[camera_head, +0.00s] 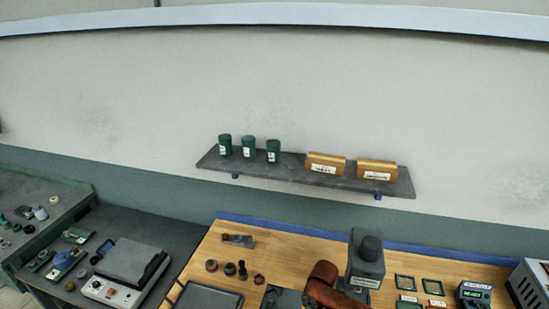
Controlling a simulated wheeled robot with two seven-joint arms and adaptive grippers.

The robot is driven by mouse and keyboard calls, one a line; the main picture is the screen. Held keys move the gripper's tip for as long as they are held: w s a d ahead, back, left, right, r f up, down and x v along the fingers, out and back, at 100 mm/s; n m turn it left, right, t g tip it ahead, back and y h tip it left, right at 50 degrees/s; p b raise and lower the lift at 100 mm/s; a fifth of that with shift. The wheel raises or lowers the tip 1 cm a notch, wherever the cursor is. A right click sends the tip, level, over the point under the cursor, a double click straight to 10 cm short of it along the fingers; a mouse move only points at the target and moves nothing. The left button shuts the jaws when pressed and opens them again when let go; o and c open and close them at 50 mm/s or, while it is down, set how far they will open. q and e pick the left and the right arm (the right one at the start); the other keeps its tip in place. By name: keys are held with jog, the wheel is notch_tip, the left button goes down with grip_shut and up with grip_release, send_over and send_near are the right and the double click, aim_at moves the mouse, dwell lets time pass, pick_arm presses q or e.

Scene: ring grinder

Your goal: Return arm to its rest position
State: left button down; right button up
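Neither of my grippers nor my arms shows in the head view. The wooden workbench (200,262) fills the lower middle. A grey upright machine (366,268) with a dark round top stands on it. A reddish-brown rounded object (322,283) lies just left of the machine, cut off by the bottom edge. I cannot tell what it is. Several small dark and reddish ring-like parts (230,269) sit at the left of the bench.
A wall shelf (290,170) holds three green canisters (249,147) and two yellow boxes (326,164). A flat device (127,270) sits on a dark table at left. Small framed trays (405,283) and a digital display unit (474,295) sit at right.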

jog(key=s+a+f+m, duration=0.1)
jog(key=s, duration=0.1)
jog(key=s+a+f+m+y, duration=0.1)
jog(key=s, duration=0.2)
jog(key=s+a+f+m+y, duration=0.1)
jog(key=s+a+f, duration=0.1)
jog(key=s, duration=0.1)
jog(key=shift+t, duration=0.3)
jog(key=s+d+m+t+h, duration=0.35)
jog(key=s+d+m, duration=1.35)
jog(key=s+d, duration=0.7)
notch_tip(320, 180, down, 40)
jog(key=s+n+g+b, duration=0.1)
jog(key=g+b, duration=0.1)
jog(key=b, duration=0.8)
jog(key=s+f+b, duration=0.3)
jog(key=s+f, duration=0.6)
jog(key=f, duration=0.3)
jog(key=s+f+g+b, duration=0.1)
jog(key=s+f+b, duration=0.3)
jog(key=s+f, duration=0.6)
notch_tip(320, 180, down, 2)
jog(key=shift+s+a+n, duration=0.3)
jog(key=shift+a, duration=0.1)
